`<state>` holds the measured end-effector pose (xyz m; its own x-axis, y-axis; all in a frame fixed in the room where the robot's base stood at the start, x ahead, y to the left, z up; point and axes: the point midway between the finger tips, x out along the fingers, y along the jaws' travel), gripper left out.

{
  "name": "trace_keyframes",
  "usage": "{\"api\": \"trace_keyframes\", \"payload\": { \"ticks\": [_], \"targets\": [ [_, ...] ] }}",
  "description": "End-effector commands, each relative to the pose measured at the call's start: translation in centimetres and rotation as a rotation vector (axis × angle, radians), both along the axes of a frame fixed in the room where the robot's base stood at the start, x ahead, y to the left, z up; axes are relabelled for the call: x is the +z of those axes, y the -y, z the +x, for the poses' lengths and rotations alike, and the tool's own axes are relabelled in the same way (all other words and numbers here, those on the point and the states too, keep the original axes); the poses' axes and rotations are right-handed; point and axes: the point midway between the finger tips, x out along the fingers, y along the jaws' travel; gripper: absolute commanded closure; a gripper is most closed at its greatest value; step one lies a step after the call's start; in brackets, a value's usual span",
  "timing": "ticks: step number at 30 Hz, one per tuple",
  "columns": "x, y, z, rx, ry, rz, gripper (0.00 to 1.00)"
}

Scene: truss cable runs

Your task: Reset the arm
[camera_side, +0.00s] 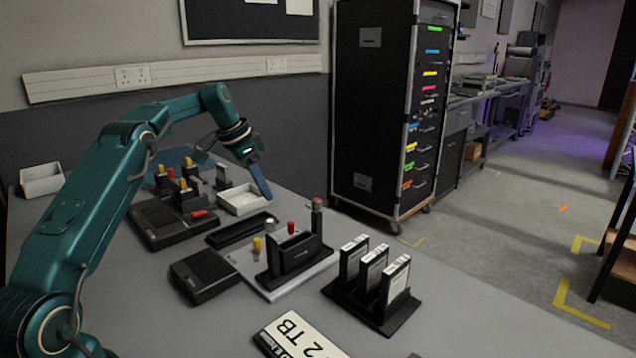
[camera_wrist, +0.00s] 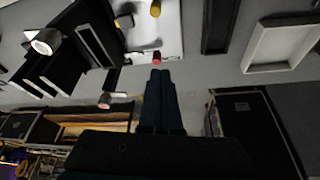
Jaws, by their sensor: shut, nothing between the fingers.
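My teal arm reaches over the grey table from the left in the side view. My gripper (camera_side: 266,193) is shut and empty, its fingers pointing down above the table near the right edge of a white tray (camera_side: 243,200). In the wrist view my gripper (camera_wrist: 160,76) shows as two dark fingers lying together. Their tips appear close to a red-capped post (camera_wrist: 157,57) in the picture, but I cannot tell the gap. The white tray also shows in the wrist view (camera_wrist: 284,45), empty.
A black slotted dock (camera_side: 295,256) stands on a white plate at mid-table. A black rack (camera_side: 372,312) holds several labelled drives at front right. A dark box (camera_side: 203,275) and devices with yellow-topped connectors (camera_side: 185,185) are at left. A tall cabinet (camera_side: 372,110) stands behind.

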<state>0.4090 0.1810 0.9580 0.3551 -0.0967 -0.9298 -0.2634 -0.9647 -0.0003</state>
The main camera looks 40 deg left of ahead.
Motion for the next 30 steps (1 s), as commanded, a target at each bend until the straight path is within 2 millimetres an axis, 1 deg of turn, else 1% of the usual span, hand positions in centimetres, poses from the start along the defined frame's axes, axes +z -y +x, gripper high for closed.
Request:
{"api": "trace_keyframes", "payload": {
  "ticks": [1, 5, 16, 17, 19, 20, 21, 23, 24, 27, 30],
  "targets": [
    [0.4, -0.1, -0.1, 0.001, 0.001, 0.002, 1.00],
    [1.0, -0.2, -0.4, 0.000, -0.001, 0.001, 1.00],
    [1.0, -0.1, -0.3, -0.004, -0.002, 0.000, 1.00],
    [1.2, 0.2, -0.2, -0.010, 0.001, 0.003, 1.00],
    [2.6, 0.9, 0.2, -0.029, 0.027, 0.021, 1.00],
    [3.5, 1.4, 0.4, -0.042, 0.043, 0.033, 1.00],
    [4.8, 2.3, 0.6, -0.060, 0.064, 0.047, 1.00],
    [6.8, 4.0, 0.5, -0.094, 0.085, 0.066, 1.00],
    [8.1, 5.4, 0.2, -0.118, 0.098, 0.078, 1.00],
    [10.9, 8.7, -0.9, -0.157, 0.123, 0.099, 1.00],
    [12.9, 11.7, -2.7, -0.171, 0.140, 0.111, 1.00]
  ]
}}
